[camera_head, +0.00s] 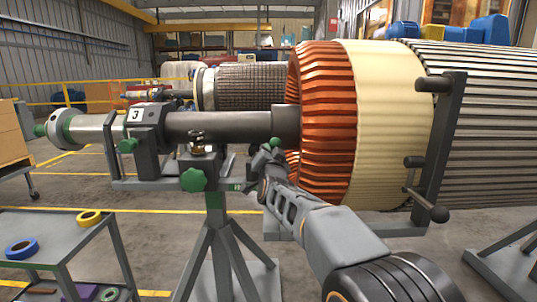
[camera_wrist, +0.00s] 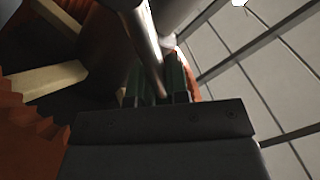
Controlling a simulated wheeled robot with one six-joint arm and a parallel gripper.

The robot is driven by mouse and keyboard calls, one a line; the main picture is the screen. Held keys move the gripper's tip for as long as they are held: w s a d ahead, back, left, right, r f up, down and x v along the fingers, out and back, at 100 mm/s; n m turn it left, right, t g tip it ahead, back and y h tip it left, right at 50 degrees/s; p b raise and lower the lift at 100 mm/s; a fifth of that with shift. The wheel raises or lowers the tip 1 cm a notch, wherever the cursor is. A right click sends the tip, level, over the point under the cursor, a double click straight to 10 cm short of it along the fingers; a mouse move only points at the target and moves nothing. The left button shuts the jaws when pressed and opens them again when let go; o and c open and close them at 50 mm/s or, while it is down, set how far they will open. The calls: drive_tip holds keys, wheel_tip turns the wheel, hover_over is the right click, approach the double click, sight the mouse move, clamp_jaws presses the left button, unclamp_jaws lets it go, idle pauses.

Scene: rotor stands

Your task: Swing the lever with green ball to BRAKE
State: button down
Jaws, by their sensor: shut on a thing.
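My gripper (camera_head: 268,153) is beside the rotor shaft, just left of the orange winding. In the wrist view my gripper (camera_wrist: 155,92) has its green-faced fingers shut on a thin grey rod, which I take for the lever (camera_wrist: 152,55). The rod runs up and away between the fingers. A small green shape (camera_head: 275,142) shows at the gripper's tip in the head view; I cannot tell whether it is the lever's ball or a finger. No BRAKE marking is readable, so the lever's position against it cannot be told.
The rotor shaft (camera_head: 225,124) rests on a grey stand (camera_head: 214,228) with a green star knob (camera_head: 193,180). The orange winding (camera_head: 325,120) is close right of my gripper. A grey cart (camera_head: 50,232) with tape rolls stands at the left. A black handled bracket (camera_head: 440,150) stands at the right.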

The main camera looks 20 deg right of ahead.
drive_tip(key=shift+s+d+r, duration=0.1)
drive_tip(key=shift+d+r, duration=0.1)
drive_tip(key=shift+r, duration=0.3)
drive_tip(key=c, duration=1.1)
unclamp_jaws()
drive_tip(key=shift+d, duration=0.15)
drive_tip(key=shift+f, duration=0.2)
drive_tip(key=p+v, duration=0.1)
drive_tip(key=v, duration=1.2)
drive_tip(key=shift+s, duration=0.35)
drive_tip(key=shift+f, duration=0.1)
drive_tip(key=s+a+r+n+g+y+p, duration=0.35)
drive_tip(key=r+n+g+p, duration=0.2)
drive_tip(key=p, duration=0.95)
drive_tip(key=s+d+r+n+g+p, duration=0.1)
drive_tip(key=s+r+n+g+p, duration=0.2)
drive_tip(key=s+g+p, duration=0.8)
drive_tip(key=s+n+p, duration=0.1)
drive_tip(key=s+p, duration=0.3)
drive_tip(key=p, duration=0.1)
drive_tip(key=shift+y+p, duration=0.35)
